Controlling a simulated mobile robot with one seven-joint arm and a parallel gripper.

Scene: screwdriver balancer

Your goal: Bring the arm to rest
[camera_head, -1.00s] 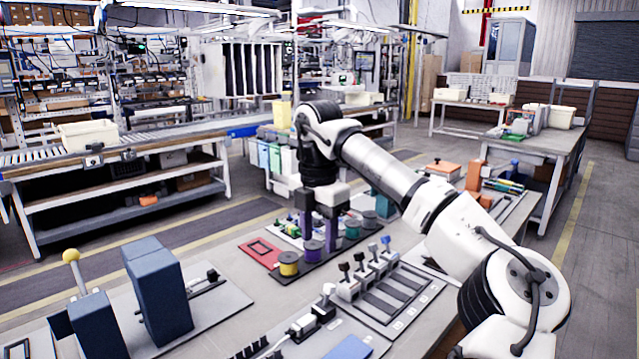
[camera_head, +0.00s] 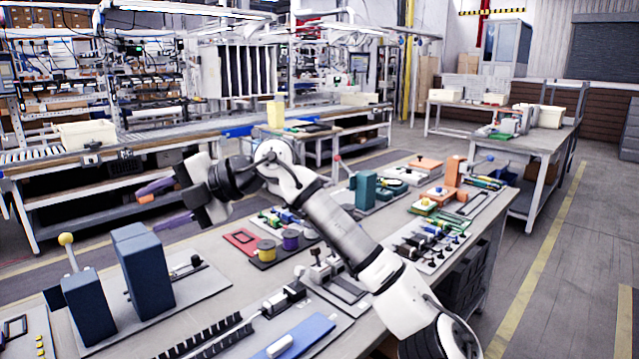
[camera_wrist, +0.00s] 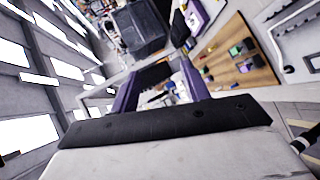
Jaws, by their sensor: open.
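My gripper (camera_head: 158,204) is raised above the left part of the workbench and points to the left in the head view. Its two purple fingers stand apart, with nothing held between them. In the wrist view the fingers of my gripper (camera_wrist: 160,82) are also spread, with only a blurred, tilted background of the hall between them. My arm reaches up and leftward from the lower right, over the bench. The gripper is clear of the blue-grey block fixture (camera_head: 147,272), which stands below it in the picture.
A conveyor bench (camera_head: 125,147) stands behind. Open floor (camera_head: 550,260) lies to the right.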

